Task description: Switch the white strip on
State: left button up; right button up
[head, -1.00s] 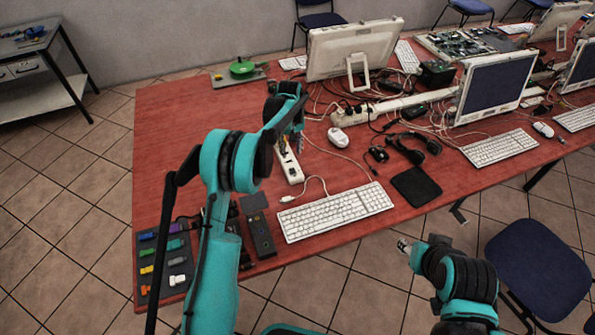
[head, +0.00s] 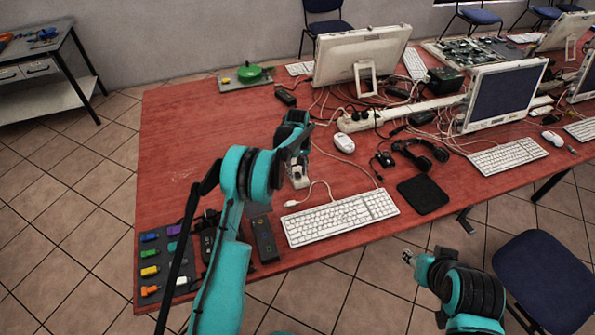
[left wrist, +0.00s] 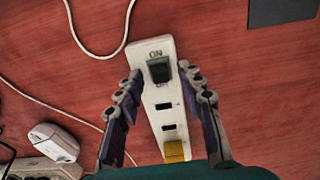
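The white strip (left wrist: 153,110) lies on the red table in the left wrist view. It has a black rocker switch (left wrist: 159,69) marked ON at the upper end, dark sockets and a yellow plug (left wrist: 174,151). I cannot tell which way the rocker is set. My left gripper (left wrist: 160,78) is open, one finger on each side of the strip, holding nothing. In the head view the left gripper (head: 297,158) is over the strip (head: 300,182) and hides much of it. My right gripper (head: 407,257) is off the table's front edge, too small to read.
A white keyboard (head: 340,217) lies just in front of the strip, with a cable beside it. A white mouse (head: 343,141) and another long strip with plugs (head: 362,121) are behind, among cables. A tray of coloured plugs (head: 160,251) is at the front left. The table's left part is clear.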

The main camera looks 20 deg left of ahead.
pick_arm(q)
grip_shut()
